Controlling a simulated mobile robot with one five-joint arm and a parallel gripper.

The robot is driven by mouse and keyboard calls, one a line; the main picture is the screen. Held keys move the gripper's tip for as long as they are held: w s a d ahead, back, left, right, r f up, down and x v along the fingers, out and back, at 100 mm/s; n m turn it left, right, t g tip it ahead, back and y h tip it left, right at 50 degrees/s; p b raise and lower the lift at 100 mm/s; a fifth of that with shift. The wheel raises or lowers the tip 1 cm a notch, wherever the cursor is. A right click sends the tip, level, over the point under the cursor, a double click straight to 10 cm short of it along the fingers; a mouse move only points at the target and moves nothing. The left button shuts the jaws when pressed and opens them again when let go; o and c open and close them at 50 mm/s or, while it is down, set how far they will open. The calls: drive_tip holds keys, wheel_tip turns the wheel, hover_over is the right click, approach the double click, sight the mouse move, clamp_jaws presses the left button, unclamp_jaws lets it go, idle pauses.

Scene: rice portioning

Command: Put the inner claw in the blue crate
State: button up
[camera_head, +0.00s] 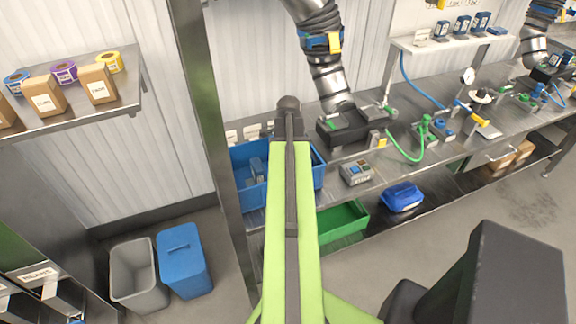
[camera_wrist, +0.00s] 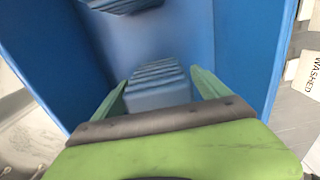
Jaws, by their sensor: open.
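The blue crate (camera_head: 252,196) stands on the bench behind my arm in the head view. Its blue walls (camera_wrist: 245,45) fill much of the wrist view. A blue ridged piece (camera_wrist: 158,86), which looks like a claw, lies in the crate between my gripper's fingers. Another blue ridged piece (camera_wrist: 122,4) shows at the top edge of the wrist view. I cannot tell for certain which is the inner claw. My gripper (camera_wrist: 160,88) is open, its green fingers on either side of the nearer piece. In the head view my arm hides the gripper.
A small button box (camera_head: 356,172) sits right of the blue crate. A steel post (camera_head: 212,110) stands left.

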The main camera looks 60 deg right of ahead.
wheel_tip(320, 180, up, 12)
drive_tip(key=p, duration=1.1)
drive_tip(key=shift+f, duration=0.15)
